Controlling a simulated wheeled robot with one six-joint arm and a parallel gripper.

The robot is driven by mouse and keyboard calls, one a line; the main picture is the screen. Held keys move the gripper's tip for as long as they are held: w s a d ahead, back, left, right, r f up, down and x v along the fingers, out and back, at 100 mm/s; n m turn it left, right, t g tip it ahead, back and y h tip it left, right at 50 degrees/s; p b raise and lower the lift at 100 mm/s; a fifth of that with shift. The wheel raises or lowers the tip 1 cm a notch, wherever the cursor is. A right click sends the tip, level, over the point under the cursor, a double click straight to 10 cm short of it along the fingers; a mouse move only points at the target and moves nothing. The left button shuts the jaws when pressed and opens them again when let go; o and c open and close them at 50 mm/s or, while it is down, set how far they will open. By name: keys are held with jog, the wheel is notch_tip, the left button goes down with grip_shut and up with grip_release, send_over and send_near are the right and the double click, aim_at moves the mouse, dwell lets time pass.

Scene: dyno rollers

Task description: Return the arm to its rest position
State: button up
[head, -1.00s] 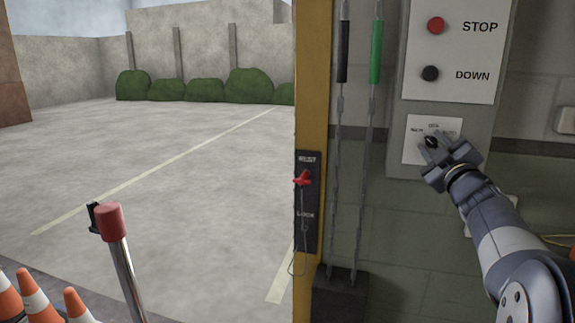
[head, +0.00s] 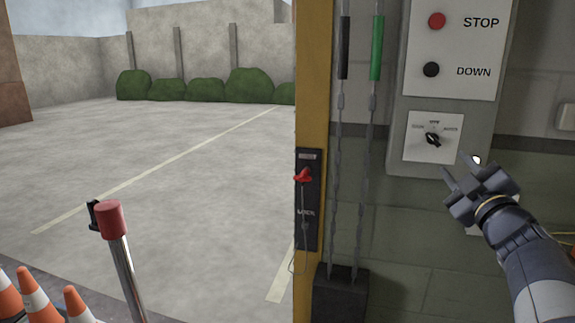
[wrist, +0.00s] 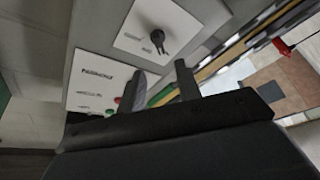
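My gripper (head: 461,171) is in the head view at the right, below and to the right of the black selector knob (head: 433,139) on the grey control panel (head: 450,112). Its two fingers are apart with nothing between them. In the wrist view the gripper (wrist: 160,82) also shows open and empty, and the knob (wrist: 157,37) stands clear beyond the fingertips on its white plate. My forearm reaches in from the lower right.
The panel has a red STOP button (head: 437,20) and a black DOWN button (head: 431,69). A yellow post (head: 312,90) carries a red lever (head: 303,175). Chains with black and green grips hang beside it. A red-topped bollard (head: 111,220) and cones (head: 33,290) stand lower left.

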aim_at(435, 140)
jog(key=p+x, duration=0.1)
jog(key=x, duration=0.9)
jog(key=shift+w+r, duration=0.15)
jog(key=shift+w, duration=0.1)
jog(key=m+h+b, duration=0.1)
jog(key=m, duration=0.1)
jog(key=m+h+b, duration=0.1)
jog(key=m+b, duration=0.1)
jog(key=m+t+h+b, duration=0.1)
jog(key=m+b, duration=0.1)
jog(key=m, duration=0.1)
jog(key=shift+s+f+h, duration=0.2)
jog(key=shift+f+h, duration=0.05)
jog(key=shift+h, duration=0.05)
jog(key=shift+r+m+h+b, duration=0.1)
jog(key=shift+m+h+b, duration=0.4)
jog(key=shift+m, duration=1.05)
jog(key=shift+r+m+h+b, duration=0.1)
jog(key=shift+m+h, duration=0.7)
jog(key=shift+m, duration=0.75)
